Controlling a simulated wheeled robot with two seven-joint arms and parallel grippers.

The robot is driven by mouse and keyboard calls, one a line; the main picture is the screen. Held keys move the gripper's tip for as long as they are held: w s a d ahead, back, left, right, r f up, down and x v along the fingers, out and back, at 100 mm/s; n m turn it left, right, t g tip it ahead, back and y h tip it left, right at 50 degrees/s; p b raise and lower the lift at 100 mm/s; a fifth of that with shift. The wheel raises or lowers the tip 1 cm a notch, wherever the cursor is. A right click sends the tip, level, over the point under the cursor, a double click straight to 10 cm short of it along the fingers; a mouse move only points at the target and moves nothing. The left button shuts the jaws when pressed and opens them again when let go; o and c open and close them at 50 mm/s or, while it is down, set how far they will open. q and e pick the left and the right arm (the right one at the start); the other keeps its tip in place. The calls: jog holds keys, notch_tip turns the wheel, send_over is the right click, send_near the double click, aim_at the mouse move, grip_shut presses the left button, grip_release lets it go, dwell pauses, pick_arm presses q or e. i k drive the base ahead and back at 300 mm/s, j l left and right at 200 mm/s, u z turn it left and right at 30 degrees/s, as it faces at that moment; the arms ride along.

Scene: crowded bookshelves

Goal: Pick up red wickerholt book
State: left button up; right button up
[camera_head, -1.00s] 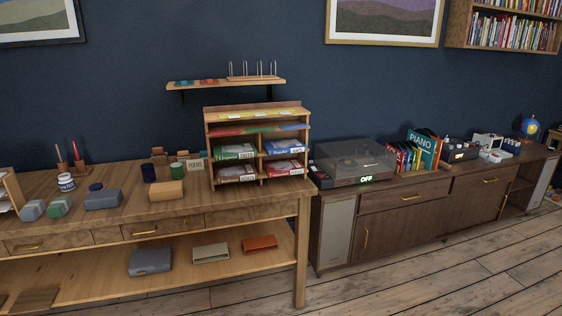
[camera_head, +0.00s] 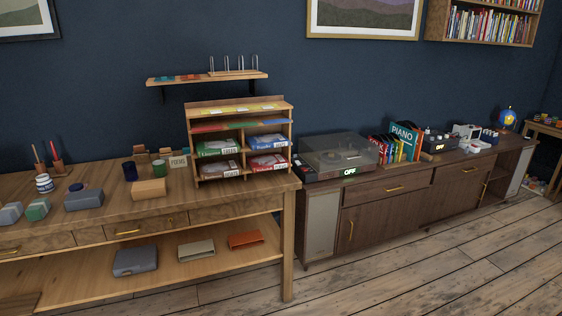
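I cannot make out a red book marked Wickerholt; titles on most spines are too small to read. A row of upright books with red spines (camera_head: 378,148) stands on the dark sideboard, beside a teal book marked PIANO (camera_head: 403,136). More books fill the wall bookshelf (camera_head: 487,26) at the upper right, some with red spines. Neither of my grippers is in view.
A wooden workbench (camera_head: 240,195) with a paper sorter (camera_head: 240,107) stands at left. A record player (camera_head: 338,157) sits on the sideboard (camera_head: 390,210). A globe (camera_head: 508,117) is at the far right end. The plank floor (camera_head: 440,270) in front is clear.

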aim_at(262, 163)
jog(key=i+j+z, duration=0.15)
jog(key=z, duration=0.35)
jog(key=i+j+z, duration=0.3)
jog(key=z, duration=0.15)
jog(key=i+j, duration=0.05)
